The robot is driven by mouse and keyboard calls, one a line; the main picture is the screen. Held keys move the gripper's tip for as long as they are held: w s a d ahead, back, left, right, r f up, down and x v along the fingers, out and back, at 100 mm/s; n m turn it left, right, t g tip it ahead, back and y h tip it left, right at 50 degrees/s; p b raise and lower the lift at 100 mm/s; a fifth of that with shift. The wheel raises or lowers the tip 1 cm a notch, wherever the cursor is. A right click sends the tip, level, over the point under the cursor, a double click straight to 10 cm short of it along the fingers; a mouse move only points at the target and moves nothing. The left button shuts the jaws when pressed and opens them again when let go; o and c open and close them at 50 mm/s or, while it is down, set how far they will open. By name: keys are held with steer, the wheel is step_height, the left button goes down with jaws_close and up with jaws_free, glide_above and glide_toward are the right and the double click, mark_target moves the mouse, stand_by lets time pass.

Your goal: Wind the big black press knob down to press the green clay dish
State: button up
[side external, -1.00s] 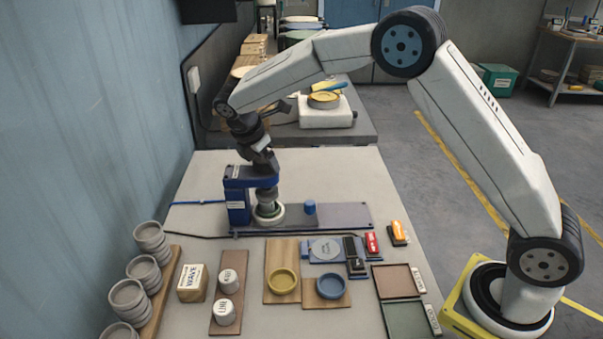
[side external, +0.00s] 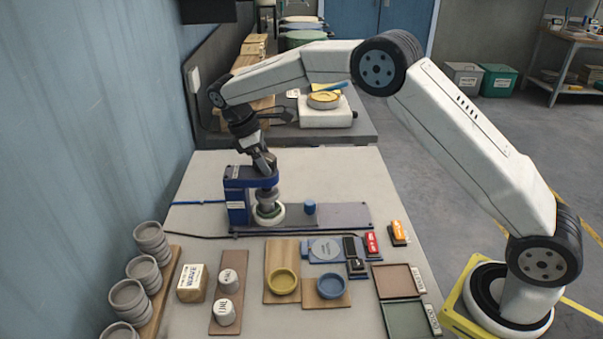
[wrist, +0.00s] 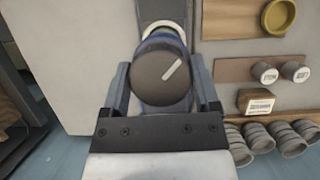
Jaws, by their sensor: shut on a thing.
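The big black press knob (wrist: 160,82) is round with a white pointer line, which slants up to the right in the wrist view. My gripper (wrist: 162,85) has one finger on each side of the knob and is shut on it. In the side view my gripper (side external: 262,163) points down on top of the blue press (side external: 237,195), and the knob is largely hidden there. The green clay dish (side external: 268,209) shows as a thin green band under the press head, in a white ring (side external: 270,219). The press head hides most of the dish.
A blue peg (side external: 310,207) stands on the press base to the right. In front are a yellow dish (side external: 282,282), a blue dish (side external: 332,286), white-topped pots (side external: 228,281) and a wooden block (side external: 192,282). Stacked grey dishes (side external: 129,297) line the left edge.

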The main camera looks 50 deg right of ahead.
steer(key=m+y, duration=0.1)
steer(key=m, duration=0.2)
steer(key=m+g+y, duration=0.1)
steer(key=m, duration=0.1)
steer(key=shift+m, duration=0.4)
steer(key=m+y, duration=0.2)
steer(key=m, duration=0.3)
steer(key=shift+m, duration=0.3)
steer(key=o, duration=1.1)
steer(key=shift+w+r, duration=0.1)
steer(key=shift+v, duration=3.8)
steer(key=shift+d, duration=0.1)
